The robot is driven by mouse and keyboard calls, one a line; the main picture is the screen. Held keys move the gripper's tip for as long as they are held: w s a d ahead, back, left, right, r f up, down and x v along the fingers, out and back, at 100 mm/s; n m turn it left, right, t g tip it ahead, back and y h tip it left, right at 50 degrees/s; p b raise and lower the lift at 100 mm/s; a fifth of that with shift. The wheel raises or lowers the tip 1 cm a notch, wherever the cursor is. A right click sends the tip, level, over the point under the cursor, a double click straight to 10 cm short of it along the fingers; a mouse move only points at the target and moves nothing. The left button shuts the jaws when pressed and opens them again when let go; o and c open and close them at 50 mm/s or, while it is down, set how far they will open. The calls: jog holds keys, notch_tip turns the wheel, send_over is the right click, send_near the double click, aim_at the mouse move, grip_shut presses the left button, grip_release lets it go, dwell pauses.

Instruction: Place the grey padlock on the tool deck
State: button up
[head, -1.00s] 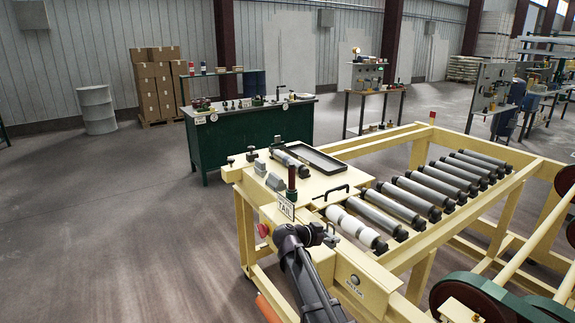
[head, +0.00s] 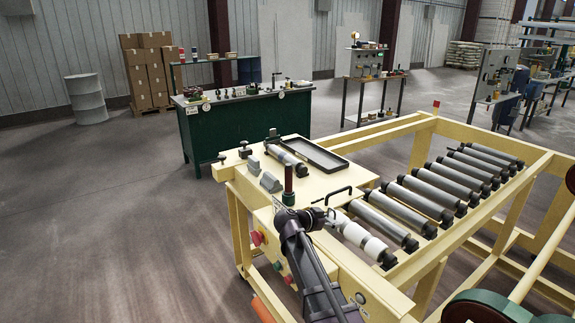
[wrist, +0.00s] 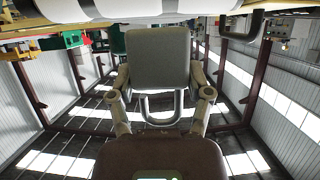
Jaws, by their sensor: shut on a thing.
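The grey padlock (wrist: 160,57) shows in the wrist view, its flat body above and its shackle (wrist: 147,113) between my fingers. My gripper (wrist: 162,97) is shut on it. In the head view my gripper (head: 326,213) is at the near edge of the cream deck (head: 322,181), which I take as the tool deck, close to the black handle. The padlock is too small and partly hidden there to make out clearly. It looks held clear of the deck, but the exact gap cannot be told.
Rollers (head: 410,205) lie to the right. The deck's middle is bare.

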jog(key=shift+a, duration=0.25)
jog(key=w+a+n+t+y, duration=0.5)
jog(key=w+a+n+y, duration=0.3)
jog(key=w, duration=0.3)
jog(key=shift+w+a+n+t+y, duration=0.2)
jog(key=shift+w+n+t+y, duration=0.15)
jog(key=shift+n, duration=0.25)
jog(key=shift+r, duration=0.1)
jog(key=b, duration=0.1)
send_over(309, 198)
jog(key=s, duration=0.1)
jog(key=shift+a+f, duration=0.15)
jog(key=shift+f, duration=0.55)
jog(key=shift+w, duration=0.5)
notch_tip(309, 198, down, 4)
jog(key=b, duration=0.3)
jog(key=shift+w+r+b, duration=0.1)
jog(key=shift+r+b, duration=0.05)
jog(key=shift+b, duration=0.25)
